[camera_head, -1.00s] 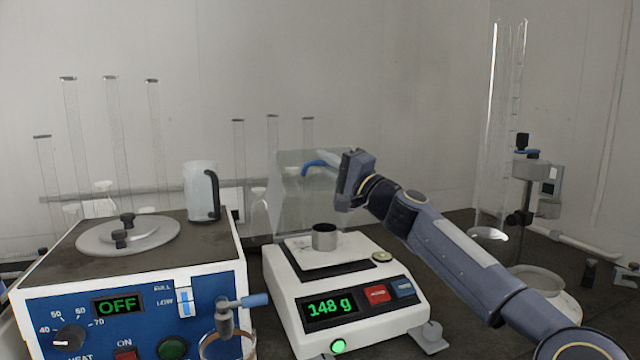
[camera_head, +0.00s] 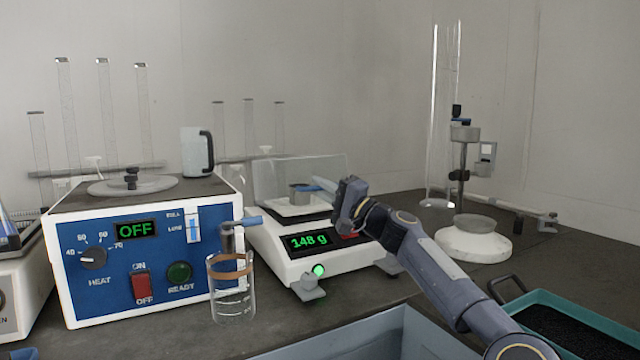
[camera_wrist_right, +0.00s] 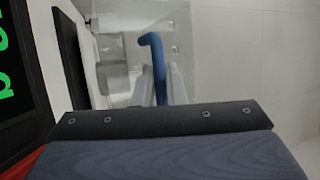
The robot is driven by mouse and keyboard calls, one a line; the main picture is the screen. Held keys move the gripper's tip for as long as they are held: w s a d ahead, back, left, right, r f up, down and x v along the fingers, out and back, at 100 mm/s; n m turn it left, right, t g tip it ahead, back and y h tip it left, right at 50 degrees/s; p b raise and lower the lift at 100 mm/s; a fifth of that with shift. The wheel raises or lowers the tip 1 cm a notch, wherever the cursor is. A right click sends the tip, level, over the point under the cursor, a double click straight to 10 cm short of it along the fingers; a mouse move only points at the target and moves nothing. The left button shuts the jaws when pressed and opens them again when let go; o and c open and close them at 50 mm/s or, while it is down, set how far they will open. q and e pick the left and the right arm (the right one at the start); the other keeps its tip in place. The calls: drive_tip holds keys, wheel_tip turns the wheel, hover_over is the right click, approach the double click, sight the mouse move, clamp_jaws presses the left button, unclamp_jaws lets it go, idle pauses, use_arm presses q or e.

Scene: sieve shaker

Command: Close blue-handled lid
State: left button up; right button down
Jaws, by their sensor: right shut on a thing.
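The clear lid (camera_head: 275,175) is on the white balance (camera_head: 270,240), around its weighing pan. Its blue handle (camera_head: 305,187) shows close to the small metal cup (camera_head: 300,197) on the pan; the lid's exact angle is hard to tell. My right gripper (camera_head: 324,184) is at the front right of the lid, shut on the handle. In the right wrist view the curved blue handle (camera_wrist_right: 153,50) runs between the two pale fingers of my right gripper (camera_wrist_right: 158,85). My left gripper is not in view.
A blue-fronted heater (camera_head: 150,250) stands left, with a glass beaker (camera_head: 232,290) before it. A teal tray (camera_head: 575,310) of dark grains lies front right. Some dark bench is clear between.

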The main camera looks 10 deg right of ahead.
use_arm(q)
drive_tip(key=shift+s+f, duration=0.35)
use_arm(e)
drive_tip(key=shift+s+f, duration=0.1)
drive_tip(key=shift+f, duration=0.45)
drive_tip(key=c, duration=1.8)
unclamp_jaws()
